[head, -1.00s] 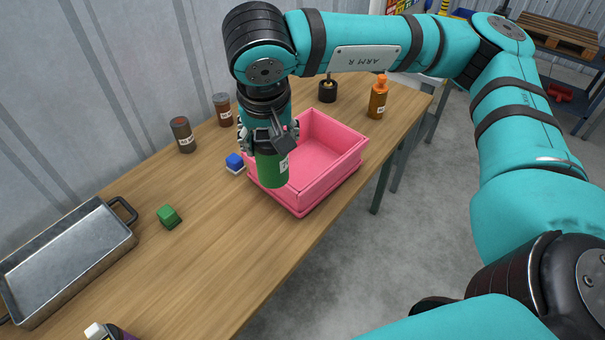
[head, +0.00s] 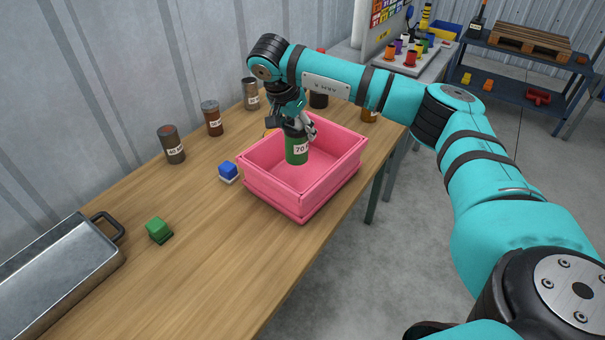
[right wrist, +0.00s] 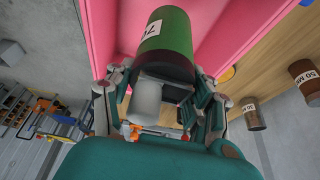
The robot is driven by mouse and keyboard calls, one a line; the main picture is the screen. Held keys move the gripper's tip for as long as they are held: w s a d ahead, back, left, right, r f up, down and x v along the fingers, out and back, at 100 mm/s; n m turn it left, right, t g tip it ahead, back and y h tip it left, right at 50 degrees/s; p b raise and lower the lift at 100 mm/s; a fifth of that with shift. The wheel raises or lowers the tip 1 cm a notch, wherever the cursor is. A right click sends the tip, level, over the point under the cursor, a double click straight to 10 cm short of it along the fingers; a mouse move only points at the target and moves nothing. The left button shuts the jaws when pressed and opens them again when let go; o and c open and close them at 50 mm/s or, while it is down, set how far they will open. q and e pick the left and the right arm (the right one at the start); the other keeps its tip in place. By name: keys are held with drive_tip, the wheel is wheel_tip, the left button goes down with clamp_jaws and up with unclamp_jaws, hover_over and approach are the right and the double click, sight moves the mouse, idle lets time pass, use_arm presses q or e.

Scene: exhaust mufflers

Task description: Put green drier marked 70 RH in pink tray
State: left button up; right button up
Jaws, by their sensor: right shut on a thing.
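The green drier (head: 297,149) is a dark green cylinder with a white label reading 70. It is upright in the head view, over the inside of the pink tray (head: 273,198). My right gripper (head: 297,127) is shut on its upper part from above. In the right wrist view the drier (right wrist: 168,40) sits between the fingers, with the pink tray wall (right wrist: 234,32) beside it. I cannot tell whether its base touches the tray floor. My left gripper is not in view.
A blue block (head: 228,171) lies just left of the tray and a green block (head: 159,230) farther left. Brown jars (head: 173,145), (head: 212,119) stand along the wall side. A metal pan (head: 60,275) is at lower left. The table front is clear.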

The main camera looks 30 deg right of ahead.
sight(299, 156)
wheel_tip(299, 156, down, 5)
drive_tip(key=shift+f+p, duration=0.1)
drive_tip(key=shift+p, duration=0.4)
wheel_tip(299, 156, down, 3)
drive_tip(key=shift+s+r+p, duration=0.1)
drive_tip(key=shift+r+p, duration=0.05)
drive_tip(key=shift+p, duration=0.2)
drive_tip(key=shift+f, duration=0.4)
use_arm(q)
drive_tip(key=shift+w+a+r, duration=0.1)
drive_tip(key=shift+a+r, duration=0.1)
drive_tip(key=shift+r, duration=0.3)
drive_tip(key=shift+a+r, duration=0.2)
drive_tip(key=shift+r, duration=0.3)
use_arm(e)
drive_tip(key=shift+f, duration=0.1)
